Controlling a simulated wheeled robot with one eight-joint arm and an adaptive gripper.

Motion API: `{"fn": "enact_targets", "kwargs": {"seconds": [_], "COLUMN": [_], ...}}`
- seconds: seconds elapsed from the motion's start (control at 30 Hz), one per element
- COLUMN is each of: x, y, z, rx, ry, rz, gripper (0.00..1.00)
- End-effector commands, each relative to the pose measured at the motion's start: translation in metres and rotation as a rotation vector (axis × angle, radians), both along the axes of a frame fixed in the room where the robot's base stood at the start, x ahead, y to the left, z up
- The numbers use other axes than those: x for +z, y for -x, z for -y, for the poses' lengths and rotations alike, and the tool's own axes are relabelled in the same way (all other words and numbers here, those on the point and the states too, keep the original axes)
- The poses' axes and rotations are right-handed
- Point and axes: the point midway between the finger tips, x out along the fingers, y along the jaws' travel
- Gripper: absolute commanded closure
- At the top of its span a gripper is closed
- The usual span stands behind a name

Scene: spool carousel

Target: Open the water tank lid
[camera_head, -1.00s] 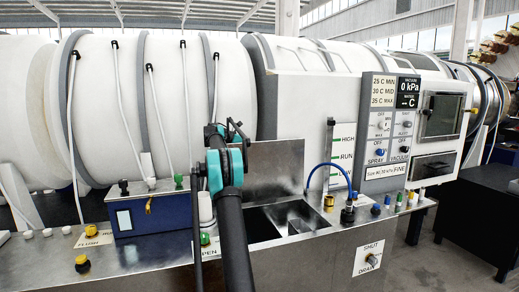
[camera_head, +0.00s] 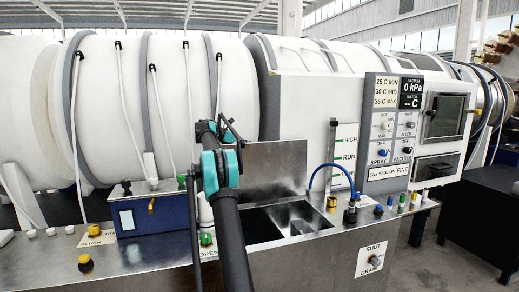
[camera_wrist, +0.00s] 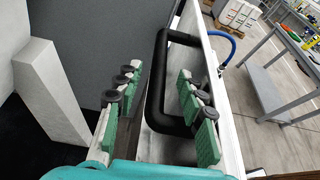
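The water tank lid (camera_head: 272,166) is a bare metal panel standing upright behind the open tank (camera_head: 258,226). The tank's dark inside shows in the head view. In the wrist view the lid (camera_wrist: 226,70) is seen nearly edge-on, with a black loop handle (camera_wrist: 157,75) on its face. My gripper (camera_wrist: 160,110) is open, with green padded fingers apart. The handle lies between them; the left finger is clear of it and the right finger is close to the lid's face. Whether the right finger touches is unclear. In the head view my arm hides the gripper's fingertips.
A large white cylinder (camera_head: 120,110) with hoses stands behind the counter. A blue box (camera_head: 150,215) sits left of my arm. A blue hose (camera_head: 322,172), valves and a control panel (camera_head: 392,130) stand right of the tank. The wrist view shows a grey bench (camera_wrist: 275,85).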

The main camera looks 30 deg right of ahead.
Motion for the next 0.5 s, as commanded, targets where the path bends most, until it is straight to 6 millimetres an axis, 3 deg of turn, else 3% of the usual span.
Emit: {"fn": "enact_targets", "kwargs": {"seconds": [0.2,0.5], "x": [0.015,0.023], "y": [-0.011,-0.017], "z": [-0.037,-0.057], "rx": [0.003,0.001], "ry": [0.0,0.0], "rz": [-0.001,0.0], "gripper": [0.61,0.61]}}
